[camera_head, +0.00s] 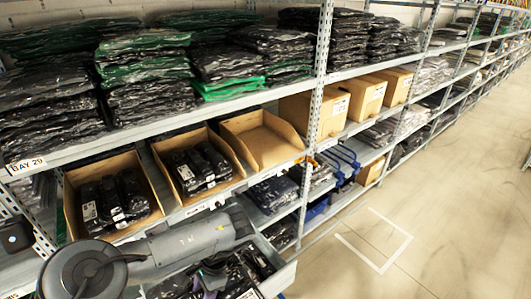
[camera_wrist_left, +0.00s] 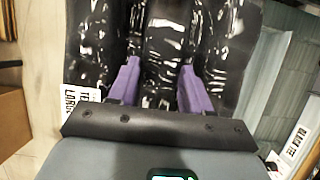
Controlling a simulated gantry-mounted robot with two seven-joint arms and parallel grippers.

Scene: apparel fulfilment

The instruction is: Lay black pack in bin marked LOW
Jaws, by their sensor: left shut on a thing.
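My left gripper (camera_head: 208,284) reaches down over a grey tray (camera_head: 284,279) of black packs (camera_head: 245,268) at the bottom of the head view. In the left wrist view its purple fingers (camera_wrist_left: 162,88) are shut on a glossy black pack (camera_wrist_left: 163,45), with other black packs on both sides. Whether the held pack is clear of the others I cannot tell. Three open cardboard bins stand on the shelf: a left one (camera_head: 72,205) and a middle one (camera_head: 163,158) with black packs, and an empty right one (camera_head: 262,140). Their small shelf-edge labels are unreadable, so LOW cannot be told.
A shelf above (camera_head: 110,146) carries stacks of black and green packs close over the bins. A metal upright (camera_head: 319,75) stands right of the empty bin. More cardboard boxes (camera_head: 366,95) stand beyond it. The floor (camera_head: 440,220) at right is clear.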

